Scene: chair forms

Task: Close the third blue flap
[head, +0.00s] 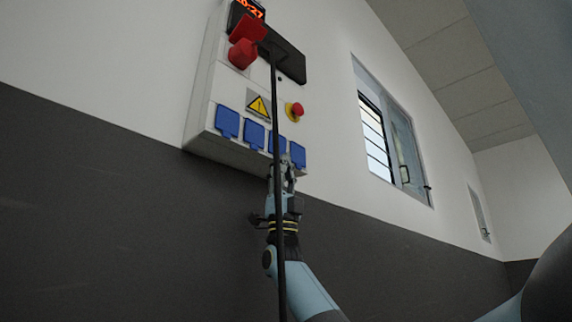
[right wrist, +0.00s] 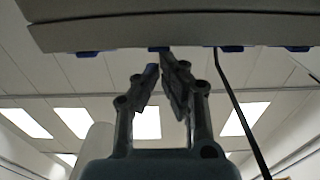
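A row of several blue flaps runs along the lower front of the light grey wall box (head: 205,95). The third blue flap (head: 277,144) from the left is partly crossed by a thin black rod or cable. How far it stands open is hard to tell. My right gripper (head: 287,165) is just below the third and fourth flaps, pointing up. In the right wrist view its fingertips (right wrist: 160,66) are close together under the box edge, near one blue flap edge (right wrist: 158,49). Nothing shows between them, and whether they touch is unclear. My left gripper is out of view.
The thin black rod or cable (head: 277,100) runs down in front of the box and past my right arm. A window (head: 375,135) is to the right.

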